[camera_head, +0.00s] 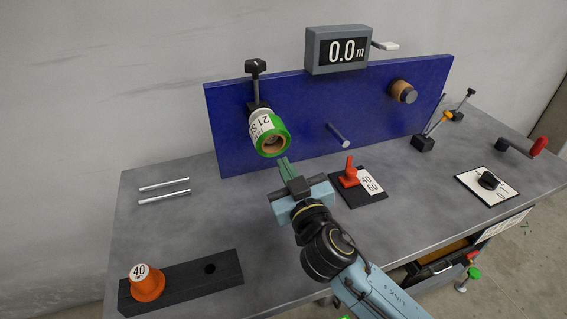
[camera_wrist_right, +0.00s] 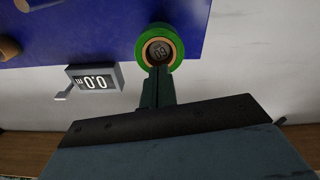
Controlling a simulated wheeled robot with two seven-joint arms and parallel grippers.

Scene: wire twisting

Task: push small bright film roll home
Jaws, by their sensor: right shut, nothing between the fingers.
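The small bright green film roll (camera_head: 271,141) with a white label sits on a spindle on the blue panel (camera_head: 300,110), below a black clamp knob (camera_head: 256,68). My right gripper (camera_head: 284,162) is shut and empty, its fingertips pointing up at the roll's front face. In the right wrist view the shut fingers (camera_wrist_right: 157,86) reach to the lower edge of the green roll (camera_wrist_right: 160,46). Its brown core and a grey spindle end marked with figures show there. I cannot tell whether the fingers touch the roll. My left gripper is not in view.
A grey display (camera_head: 338,49) reading 0.0 m stands on top of the panel. A bare blue peg (camera_head: 338,134) and a brown roll (camera_head: 402,91) are on the panel. The table's left middle is mostly clear.

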